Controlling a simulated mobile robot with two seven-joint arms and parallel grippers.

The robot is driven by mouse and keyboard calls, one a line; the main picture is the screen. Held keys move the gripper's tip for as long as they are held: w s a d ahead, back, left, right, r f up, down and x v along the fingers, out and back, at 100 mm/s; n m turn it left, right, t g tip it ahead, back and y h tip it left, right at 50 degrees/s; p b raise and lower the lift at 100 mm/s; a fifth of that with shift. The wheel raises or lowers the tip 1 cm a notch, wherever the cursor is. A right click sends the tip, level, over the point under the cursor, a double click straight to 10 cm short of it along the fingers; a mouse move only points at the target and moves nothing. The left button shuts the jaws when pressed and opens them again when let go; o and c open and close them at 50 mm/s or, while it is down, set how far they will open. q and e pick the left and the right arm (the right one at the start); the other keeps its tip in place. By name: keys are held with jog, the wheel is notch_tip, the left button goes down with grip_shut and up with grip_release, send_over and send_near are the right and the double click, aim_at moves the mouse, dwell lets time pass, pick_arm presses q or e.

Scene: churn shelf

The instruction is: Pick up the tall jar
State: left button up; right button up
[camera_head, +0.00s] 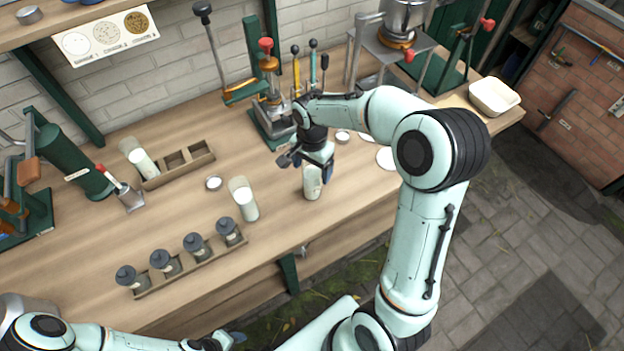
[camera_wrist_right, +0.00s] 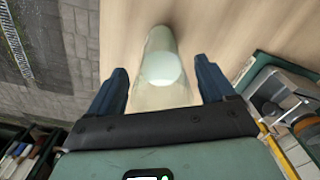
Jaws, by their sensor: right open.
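A tall clear jar with pale contents (camera_head: 312,187) stands on the wooden bench, directly below my right gripper (camera_head: 308,160). In the right wrist view the jar (camera_wrist_right: 160,75) is between the two open blue fingers, with a gap on each side. My right gripper (camera_wrist_right: 165,85) is open and empty. Its hand hides the top of the jar in the head view. Two similar glass jars stand to the left, one at mid-bench (camera_head: 244,199) and one farther back (camera_head: 138,158). The end of my left arm (camera_head: 213,342) is at the bottom edge, its fingers unclear.
A wooden rack with several dark-lidded jars (camera_head: 192,262) lies along the front left. An empty wooden divided tray (camera_head: 178,163) is behind. A green press (camera_head: 268,118) stands close behind my right gripper. A white tub (camera_head: 494,96) is at the right end. Bare bench lies left of the gripper.

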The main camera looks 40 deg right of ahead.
notch_tip(320, 180, down, 2)
jog(key=shift+w+f, duration=0.1)
jog(key=c, duration=1.3)
